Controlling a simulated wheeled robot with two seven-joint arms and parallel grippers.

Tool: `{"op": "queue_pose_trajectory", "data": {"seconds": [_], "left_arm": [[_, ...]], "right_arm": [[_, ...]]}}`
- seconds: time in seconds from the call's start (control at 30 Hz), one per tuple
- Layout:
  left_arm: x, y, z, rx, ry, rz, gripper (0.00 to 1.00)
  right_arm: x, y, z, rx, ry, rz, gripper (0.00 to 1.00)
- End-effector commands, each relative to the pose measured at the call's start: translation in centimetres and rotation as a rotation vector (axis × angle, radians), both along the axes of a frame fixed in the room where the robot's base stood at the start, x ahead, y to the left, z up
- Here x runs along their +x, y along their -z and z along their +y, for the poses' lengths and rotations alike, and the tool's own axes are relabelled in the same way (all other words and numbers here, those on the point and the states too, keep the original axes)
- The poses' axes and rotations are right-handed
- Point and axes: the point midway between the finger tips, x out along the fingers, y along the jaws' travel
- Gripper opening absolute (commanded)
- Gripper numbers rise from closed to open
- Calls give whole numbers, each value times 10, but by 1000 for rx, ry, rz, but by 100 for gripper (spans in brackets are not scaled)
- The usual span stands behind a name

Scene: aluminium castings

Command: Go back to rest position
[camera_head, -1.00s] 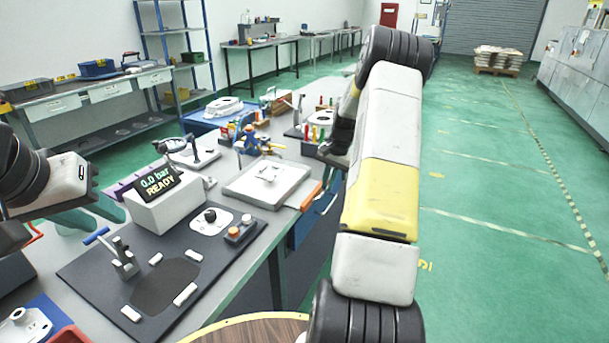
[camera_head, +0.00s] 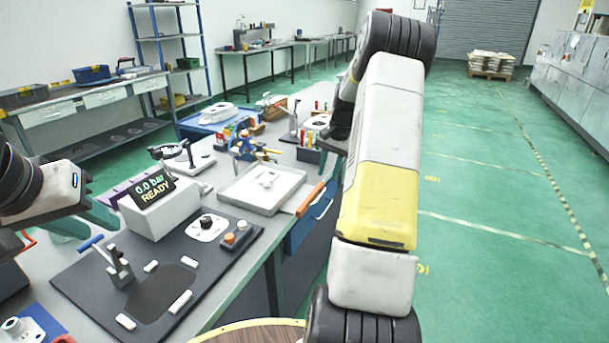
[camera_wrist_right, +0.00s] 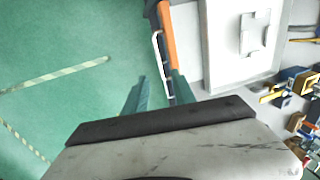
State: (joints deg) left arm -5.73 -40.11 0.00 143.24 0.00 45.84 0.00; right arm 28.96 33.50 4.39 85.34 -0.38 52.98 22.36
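My left gripper (camera_head: 96,218) is at the left edge of the head view, beside the leak-test station. Its greenish fingers stand apart with nothing between them. My right arm crosses the middle of the head view, and its gripper is mostly hidden there. In the right wrist view my right gripper (camera_wrist_right: 158,82) has two green fingers apart and empty, over the green floor and the bench edge.
A pressure display (camera_head: 153,190) reads 0.0 bar READY behind a dark plate (camera_head: 88,277) with a blue-handled clamp (camera_head: 115,265). An orange handle (camera_head: 310,199) is at the bench edge. Shelves (camera_head: 170,75) stand behind. Open green floor (camera_head: 475,215) lies at right.

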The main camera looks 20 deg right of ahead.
Motion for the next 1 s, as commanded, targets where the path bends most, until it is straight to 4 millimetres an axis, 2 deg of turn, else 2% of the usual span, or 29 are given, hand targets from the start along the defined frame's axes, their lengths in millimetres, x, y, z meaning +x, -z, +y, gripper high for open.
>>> {"op": "queue_pose_trajectory", "data": {"seconds": [0.1,0.57,0.67,0.77,0.87,1.0], "left_arm": [[0,0,0,0,0,0,32],[0,0,0,0,0,0,32],[0,0,0,0,0,0,32],[0,0,0,0,0,0,32],[0,0,0,0,0,0,32],[0,0,0,0,0,0,32]], "right_arm": [[-1,-8,-1,-1,0,-2,32],[-1,-9,-1,0,-1,0,32],[-2,-15,4,-4,-13,-7,32],[-7,-36,19,-18,-51,-28,32],[-19,-67,45,-41,-113,-61,32],[-44,-111,85,-77,-216,-117,32]]}}
